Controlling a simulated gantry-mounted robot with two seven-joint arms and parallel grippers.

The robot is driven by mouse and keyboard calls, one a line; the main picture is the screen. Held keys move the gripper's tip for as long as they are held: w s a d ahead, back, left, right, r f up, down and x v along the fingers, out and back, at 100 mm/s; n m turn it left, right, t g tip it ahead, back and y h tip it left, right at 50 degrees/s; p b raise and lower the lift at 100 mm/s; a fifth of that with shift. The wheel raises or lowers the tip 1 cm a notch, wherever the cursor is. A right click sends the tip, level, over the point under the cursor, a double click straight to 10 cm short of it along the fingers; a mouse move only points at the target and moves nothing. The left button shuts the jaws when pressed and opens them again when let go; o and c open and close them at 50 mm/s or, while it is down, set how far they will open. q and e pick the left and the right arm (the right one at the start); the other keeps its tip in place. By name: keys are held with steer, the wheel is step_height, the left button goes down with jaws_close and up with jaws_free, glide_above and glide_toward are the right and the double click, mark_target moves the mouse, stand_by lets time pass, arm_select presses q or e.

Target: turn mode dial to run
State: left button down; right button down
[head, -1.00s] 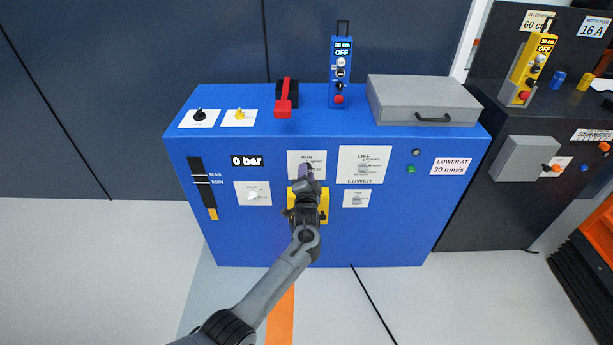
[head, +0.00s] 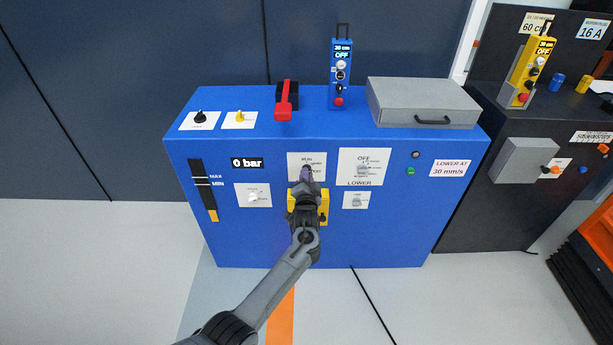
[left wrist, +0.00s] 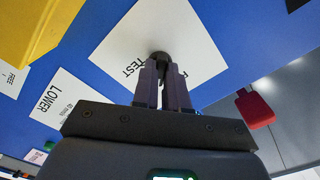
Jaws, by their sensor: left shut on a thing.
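The mode dial (left wrist: 160,56) is a small dark knob on a white plate (left wrist: 120,47) marked TEST, with another word partly hidden by my fingers in the left wrist view. In the head view this plate (head: 293,168) is on the front of the blue cabinet, with RUN at its top. My left gripper (head: 307,173) reaches up to the plate and covers the dial there. In the left wrist view its two fingers (left wrist: 163,76) are shut on the dial. The dial's pointing direction is hidden. My right gripper is in neither view.
A yellow box (head: 324,207) sits just below the dial plate, behind my left wrist. The OFF/LOWER plate (head: 350,170) is to the right. A red-handled lever (head: 284,102), a blue pendant (head: 340,72) and a grey case (head: 422,100) are on the cabinet top.

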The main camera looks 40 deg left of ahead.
arm_select(q)
steer(key=n+p, duration=0.1)
steer(key=n, duration=0.8)
steer(key=shift+p, duration=0.3)
steer(key=shift+n, duration=0.6)
steer(key=c, duration=1.2)
jaws_free()
steer(key=shift+o, duration=0.2)
steer(key=shift+d, duration=0.1)
